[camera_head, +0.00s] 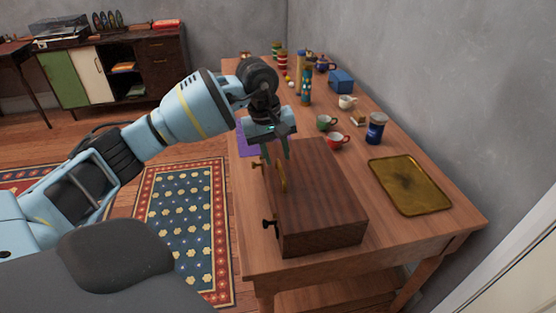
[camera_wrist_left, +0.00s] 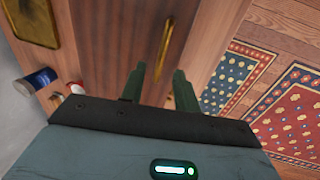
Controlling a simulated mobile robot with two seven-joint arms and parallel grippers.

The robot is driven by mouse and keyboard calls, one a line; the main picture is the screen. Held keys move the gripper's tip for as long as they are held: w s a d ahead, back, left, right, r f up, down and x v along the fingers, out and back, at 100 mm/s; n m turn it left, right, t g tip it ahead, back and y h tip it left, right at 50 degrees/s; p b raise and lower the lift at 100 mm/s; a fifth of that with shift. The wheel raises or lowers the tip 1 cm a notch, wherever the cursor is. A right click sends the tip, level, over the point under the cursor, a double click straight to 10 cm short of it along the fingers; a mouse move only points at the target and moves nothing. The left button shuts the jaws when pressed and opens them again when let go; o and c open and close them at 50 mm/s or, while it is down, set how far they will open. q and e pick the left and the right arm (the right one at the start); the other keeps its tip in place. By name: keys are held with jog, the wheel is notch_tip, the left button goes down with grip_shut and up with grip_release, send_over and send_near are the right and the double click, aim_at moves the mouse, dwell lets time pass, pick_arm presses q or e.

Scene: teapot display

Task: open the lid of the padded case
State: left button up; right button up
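The case (camera_head: 318,195) is a dark brown wooden box on the near part of the table. Its lid looks shut; no padding shows. A brass handle (camera_head: 281,178) stands along its left edge, and it also shows in the left wrist view (camera_wrist_left: 172,45). Small fittings stick out on the left side, one dark (camera_head: 269,223). My left gripper (camera_head: 277,155) points down above the handle's far end. In the left wrist view its two green fingertips (camera_wrist_left: 158,78) are apart, with nothing between them; the handle lies just beyond them. My right gripper is out of view.
A gold tray (camera_head: 410,186) lies right of the case. A blue jar (camera_head: 375,128), a red cup (camera_head: 338,141) and a green cup (camera_head: 326,122) stand behind it. Several more pots and jars line the far table. A grey wall bounds the right side.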

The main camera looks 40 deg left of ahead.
pick_arm(q)
jog(key=shift+w+d+f, duration=0.1)
jog(key=shift+f, duration=0.6)
jog(key=shift+w+d+f, duration=0.1)
jog(key=shift+f, duration=0.55)
jog(key=shift+c, duration=0.3)
grip_shut()
